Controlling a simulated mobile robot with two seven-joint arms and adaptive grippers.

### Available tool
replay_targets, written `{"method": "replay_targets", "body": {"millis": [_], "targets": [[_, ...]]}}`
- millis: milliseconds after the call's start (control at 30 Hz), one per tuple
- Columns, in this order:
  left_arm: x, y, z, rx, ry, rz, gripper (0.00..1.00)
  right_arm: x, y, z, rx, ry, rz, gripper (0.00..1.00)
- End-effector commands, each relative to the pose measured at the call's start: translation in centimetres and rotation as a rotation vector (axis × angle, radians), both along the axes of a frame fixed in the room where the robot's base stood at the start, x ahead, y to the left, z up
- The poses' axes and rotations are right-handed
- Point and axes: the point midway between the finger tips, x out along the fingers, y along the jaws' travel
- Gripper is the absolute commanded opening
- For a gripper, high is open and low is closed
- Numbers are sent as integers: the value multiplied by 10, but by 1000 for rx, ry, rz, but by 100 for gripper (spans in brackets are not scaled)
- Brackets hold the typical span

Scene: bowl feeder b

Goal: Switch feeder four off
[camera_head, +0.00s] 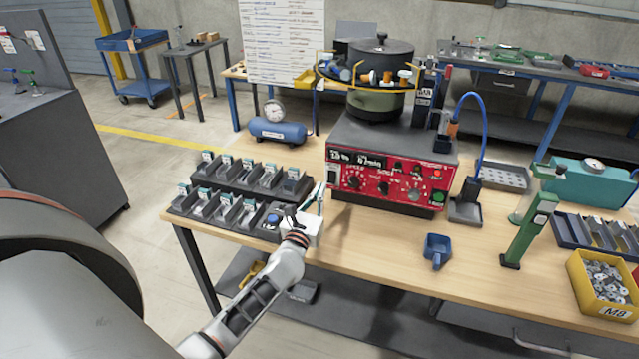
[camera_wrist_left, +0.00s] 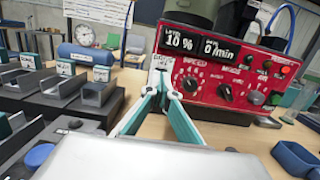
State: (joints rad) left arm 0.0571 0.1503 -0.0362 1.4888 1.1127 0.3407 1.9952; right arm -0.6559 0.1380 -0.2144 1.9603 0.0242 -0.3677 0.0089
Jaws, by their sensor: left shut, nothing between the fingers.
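The feeder control box has a red front panel (camera_head: 385,185) with two dark displays, several black knobs, a red button (camera_head: 438,172) and a green button (camera_head: 437,198). A dark bowl (camera_head: 382,57) sits on top of the box. In the left wrist view the red panel (camera_wrist_left: 215,92) reads "10 %" and "0 /min". My left gripper (camera_head: 317,194) is shut and empty, left of the panel's left edge. In the left wrist view its teal fingers meet at the tips (camera_wrist_left: 161,66), in front of the panel's left side; contact cannot be told. My right gripper is not in view.
Two rows of dark parts bins (camera_head: 225,228) stand beside my left gripper. A blue air tank (camera_head: 280,132) is behind them. A blue scoop (camera_head: 437,250), a green post (camera_head: 530,230) and a yellow bin (camera_head: 603,283) stand to the right. Bare wood lies before the panel.

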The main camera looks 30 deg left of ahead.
Motion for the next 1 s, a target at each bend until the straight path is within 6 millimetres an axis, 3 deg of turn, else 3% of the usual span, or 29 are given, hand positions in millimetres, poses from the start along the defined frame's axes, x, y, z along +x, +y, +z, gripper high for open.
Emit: {"method": "replay_targets", "body": {"millis": [200, 400, 1000], "targets": [[-43, -11, 6, -3, -1, -1, 0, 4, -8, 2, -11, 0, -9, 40], [-64, -16, 9, -1, -1, -1, 0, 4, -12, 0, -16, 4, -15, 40], [-70, -17, 9, -1, 0, -1, 0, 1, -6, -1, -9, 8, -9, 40]]}}
